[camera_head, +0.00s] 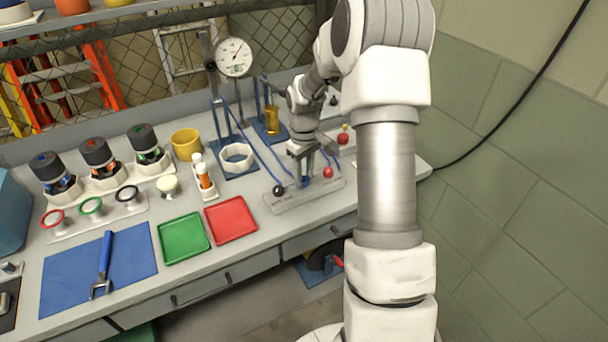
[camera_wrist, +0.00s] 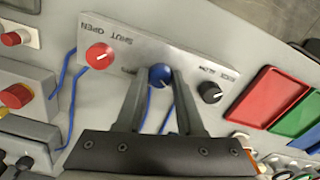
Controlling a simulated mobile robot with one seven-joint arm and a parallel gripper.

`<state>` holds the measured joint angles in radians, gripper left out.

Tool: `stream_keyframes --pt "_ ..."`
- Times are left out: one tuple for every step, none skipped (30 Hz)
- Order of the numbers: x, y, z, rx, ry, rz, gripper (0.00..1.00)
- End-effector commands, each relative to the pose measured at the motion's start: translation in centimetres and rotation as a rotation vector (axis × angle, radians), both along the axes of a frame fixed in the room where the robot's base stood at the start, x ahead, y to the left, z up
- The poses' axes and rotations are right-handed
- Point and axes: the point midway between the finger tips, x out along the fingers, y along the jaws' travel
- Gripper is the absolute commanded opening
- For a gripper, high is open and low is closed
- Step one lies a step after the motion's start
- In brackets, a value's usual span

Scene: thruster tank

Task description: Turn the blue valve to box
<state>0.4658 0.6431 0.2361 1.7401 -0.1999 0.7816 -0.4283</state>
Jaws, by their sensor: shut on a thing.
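The blue valve (camera_wrist: 161,74) is a round blue knob in the middle of a grey panel (camera_wrist: 135,42), which also stands on the bench in the head view (camera_head: 318,197). My gripper (camera_wrist: 159,78) reaches the blue valve with a finger on each side and is shut on it; in the head view my gripper (camera_head: 303,180) comes down on the panel's middle and mostly hides the valve. Lettering runs along the panel; "SHUT OPEN" is readable by the red knob, the rest is unclear. Which way the valve points cannot be told.
A red knob (camera_wrist: 99,56) and a black knob (camera_wrist: 211,92) flank the valve closely. Blue tubes (camera_head: 247,134) run behind the panel. Red (camera_head: 231,218) and green (camera_head: 184,238) trays lie left of it in the head view. A dial gauge (camera_head: 234,57) stands behind.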

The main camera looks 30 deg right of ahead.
Motion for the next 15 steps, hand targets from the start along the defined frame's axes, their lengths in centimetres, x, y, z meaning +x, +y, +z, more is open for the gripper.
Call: stream_keyframes --pt "0.01 0.01 0.03 0.000 0.000 -0.002 0.00" --pt "0.01 0.01 0.03 0.000 0.000 -0.005 0.00" --pt "0.01 0.01 0.03 0.000 0.000 -0.010 0.00" --pt "0.01 0.01 0.03 0.000 0.000 -0.015 0.00" --pt "0.02 0.02 0.02 -0.001 0.000 -0.022 0.00" --pt "0.01 0.02 0.02 -0.001 0.000 -0.034 0.00" --pt "0.02 0.03 0.02 -0.001 0.000 -0.045 0.00" --pt "0.02 0.04 0.02 -0.001 0.000 -0.056 0.00" --pt "0.02 0.03 0.01 -0.001 0.000 -0.077 0.00" --pt "0.03 0.02 0.01 -0.001 0.000 -0.094 0.00" --pt "0.02 0.02 0.00 -0.001 0.001 -0.111 0.00" --pt "0.03 0.04 -0.01 -0.001 0.001 -0.137 0.00" --pt "0.03 0.06 -0.01 -0.001 0.001 -0.158 0.00" --pt "0.03 0.04 -0.02 -0.001 0.001 -0.183 0.00" --pt "0.02 0.03 -0.02 -0.001 0.001 -0.217 0.00"
